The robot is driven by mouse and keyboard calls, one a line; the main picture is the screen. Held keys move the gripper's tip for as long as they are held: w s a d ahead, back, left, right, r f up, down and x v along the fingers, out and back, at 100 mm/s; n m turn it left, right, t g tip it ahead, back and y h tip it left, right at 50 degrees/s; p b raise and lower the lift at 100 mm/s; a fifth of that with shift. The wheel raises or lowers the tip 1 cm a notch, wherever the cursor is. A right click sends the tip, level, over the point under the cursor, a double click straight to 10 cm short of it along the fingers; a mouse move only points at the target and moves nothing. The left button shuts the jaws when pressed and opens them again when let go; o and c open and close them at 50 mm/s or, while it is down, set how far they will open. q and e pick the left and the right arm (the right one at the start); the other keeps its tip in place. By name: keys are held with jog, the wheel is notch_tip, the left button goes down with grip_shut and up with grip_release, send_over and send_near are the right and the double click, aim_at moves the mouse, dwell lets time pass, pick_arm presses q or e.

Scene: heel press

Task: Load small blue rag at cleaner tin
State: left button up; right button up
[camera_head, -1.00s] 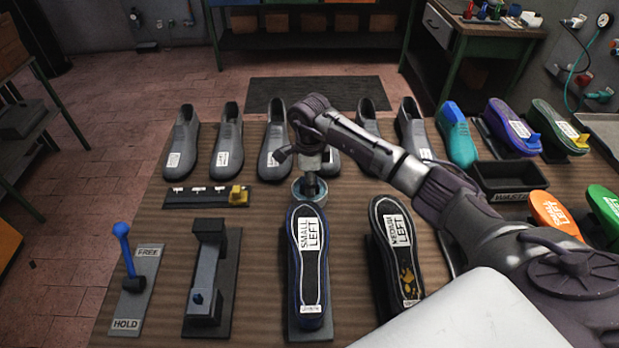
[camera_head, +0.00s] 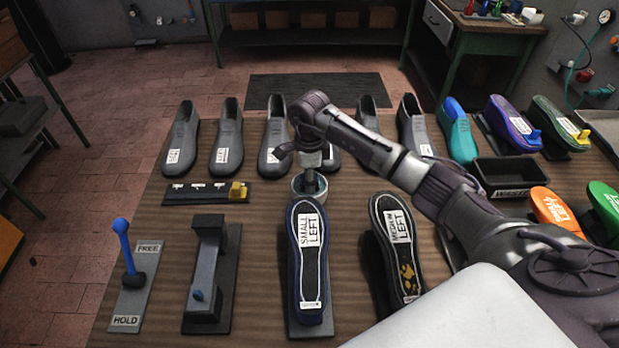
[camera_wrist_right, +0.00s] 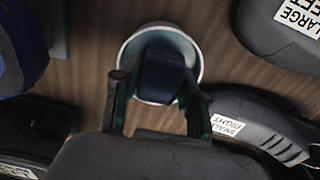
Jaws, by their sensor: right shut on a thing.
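My right gripper (camera_wrist_right: 155,90) points down over the cleaner tin and is shut on the small blue rag. The rag (camera_wrist_right: 162,76) shows as a dark blue block between the fingers in the right wrist view. The cleaner tin (camera_wrist_right: 194,48) is a round pale-rimmed tin with a teal inside, and the rag overlaps its opening. In the head view the tin (camera_head: 299,191) stands behind the small left sole, with the gripper (camera_head: 311,178) directly over it. I cannot tell whether the rag touches the cleaner. My left gripper is out of view.
The small left shoe (camera_head: 311,262) and medium left shoe (camera_head: 396,240) stand sole up in front. Grey shoe lasts (camera_head: 228,139) line the back. A lever plate (camera_head: 137,282) and a dark stand (camera_head: 208,268) are at left. A waste bin (camera_head: 512,176) is at right.

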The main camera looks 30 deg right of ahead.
jog(key=shift+f+b, duration=0.45)
dwell(1.6)
jog(key=shift+r+p, duration=0.7)
jog(key=shift+r, duration=0.45)
jog(key=shift+r+p, duration=1.3)
jog(key=shift+r, duration=1.1)
